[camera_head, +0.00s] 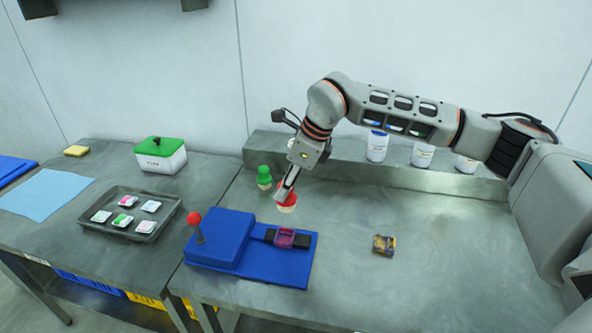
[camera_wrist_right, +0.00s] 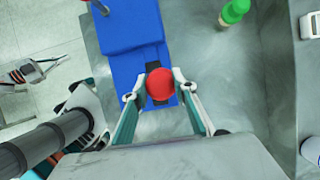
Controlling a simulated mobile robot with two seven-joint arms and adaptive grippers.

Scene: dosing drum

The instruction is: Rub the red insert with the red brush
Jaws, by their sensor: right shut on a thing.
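My right gripper (camera_head: 289,185) is shut on the red brush (camera_head: 287,201), which has a red head and a pale lower end. The brush is above the blue fixture, toward its back right corner. In the right wrist view its round red top (camera_wrist_right: 160,84) sits between the fingertips. The red insert (camera_head: 285,238), pinkish red and small, lies on a dark strip on the blue fixture (camera_head: 301,269). The brush is apart from the insert in the head view. The wrist view hides the insert behind the brush. My left gripper is not in the head view.
A green brush (camera_head: 264,178) stands behind the fixture. A red ball knob (camera_head: 194,218) rises at its left. A tray of inserts (camera_head: 116,228) and a green-lidded box (camera_head: 161,155) are further left. A small dark-yellow block (camera_head: 383,245) lies right. White tubs (camera_head: 377,146) stand behind.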

